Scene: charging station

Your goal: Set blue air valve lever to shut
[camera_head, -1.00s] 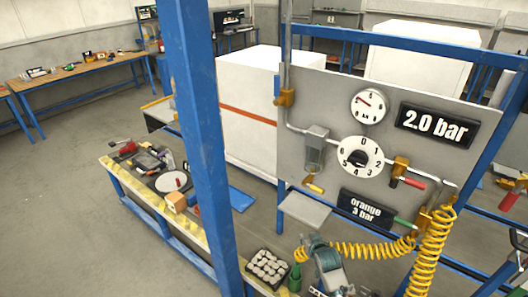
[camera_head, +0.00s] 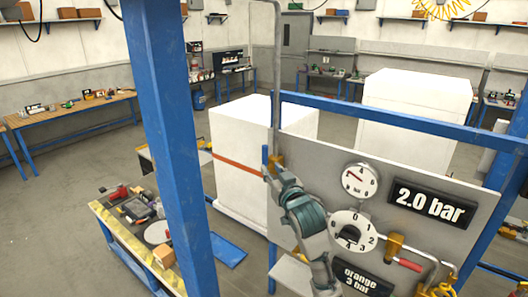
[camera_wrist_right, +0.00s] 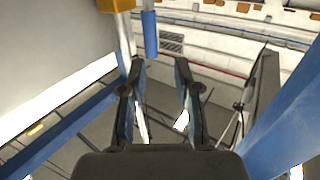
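The blue valve lever (camera_head: 265,160) hangs down beside a brass valve (camera_head: 277,162) on the vertical pipe at the panel's left edge. In the right wrist view the blue lever (camera_wrist_right: 150,34) is at the top, with the brass valve body (camera_wrist_right: 115,5) to its left. My right gripper (camera_wrist_right: 160,68) is open and empty, its fingertips just below the lever in that picture; contact cannot be told. In the head view my right gripper (camera_head: 272,176) is just below the valve, its fingers small and partly hidden. My left gripper is not in view.
The grey panel (camera_head: 470,250) carries a gauge (camera_head: 360,181), a numbered dial (camera_head: 351,231), a "2.0 bar" sign (camera_head: 431,204), an "orange 3 bar" sign (camera_head: 366,281) and a red lever (camera_head: 408,264). A blue post (camera_head: 170,140) stands left; a white box (camera_head: 240,165) stands behind.

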